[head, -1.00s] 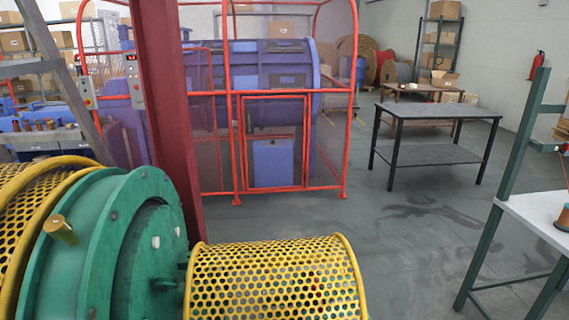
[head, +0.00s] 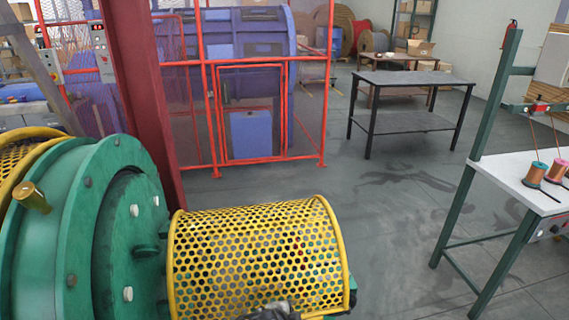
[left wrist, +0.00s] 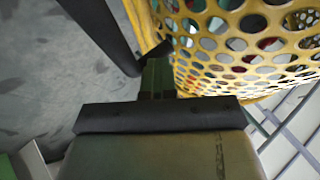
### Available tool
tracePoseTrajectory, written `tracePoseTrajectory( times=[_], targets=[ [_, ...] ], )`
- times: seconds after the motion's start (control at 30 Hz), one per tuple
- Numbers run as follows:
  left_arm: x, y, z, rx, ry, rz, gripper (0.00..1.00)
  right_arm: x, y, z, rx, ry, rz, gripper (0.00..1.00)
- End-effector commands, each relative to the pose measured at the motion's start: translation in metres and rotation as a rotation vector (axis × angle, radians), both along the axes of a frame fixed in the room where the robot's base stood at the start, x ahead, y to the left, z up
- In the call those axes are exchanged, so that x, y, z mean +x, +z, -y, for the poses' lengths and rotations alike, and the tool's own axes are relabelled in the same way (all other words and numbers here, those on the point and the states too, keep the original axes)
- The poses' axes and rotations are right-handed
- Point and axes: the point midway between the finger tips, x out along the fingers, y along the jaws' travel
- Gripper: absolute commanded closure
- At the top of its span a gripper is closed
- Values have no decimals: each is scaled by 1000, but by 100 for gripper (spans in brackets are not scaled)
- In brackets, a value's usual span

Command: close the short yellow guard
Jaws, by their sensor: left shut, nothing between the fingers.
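The short yellow guard (head: 255,250) is a perforated half-drum with a solid yellow rim, at the bottom centre of the head view beside the green machine housing (head: 95,230). I cannot tell how far its lower edge is from its seat. The guard also fills the upper right of the left wrist view (left wrist: 245,70). My left gripper (left wrist: 157,72) is shut and empty, with its fingertips close beside the guard's yellow edge; whether they touch is unclear. A dark piece of my arm or gripper shows at the bottom edge of the head view. My right gripper is not in view.
A red post (head: 145,110) stands behind the housing. A red-framed cage (head: 325,110) is beyond it. A dark table (head: 415,80) stands at the back, and a white-topped bench (head: 520,180) with spools is at right. Grey floor between them is open.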

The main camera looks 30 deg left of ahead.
Motion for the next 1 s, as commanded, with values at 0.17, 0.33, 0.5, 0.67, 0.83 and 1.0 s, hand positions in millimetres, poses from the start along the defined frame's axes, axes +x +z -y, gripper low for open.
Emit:
tracePoseTrajectory(
  times=[0.17,0.33,0.5,0.67,0.83,1.0],
  targets=[
    [-11,-16,3,-1,-1,-38,100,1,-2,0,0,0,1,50],
    [-11,0,3,-1,-1,-29,100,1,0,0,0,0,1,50],
    [-9,41,2,-1,-1,1,100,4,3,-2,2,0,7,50],
    [-11,62,38,-5,-3,4,100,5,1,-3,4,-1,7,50],
    [-14,86,72,-5,-3,8,100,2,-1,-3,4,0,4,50],
    [-16,103,99,-3,-2,10,100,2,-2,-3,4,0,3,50]
  ],
)
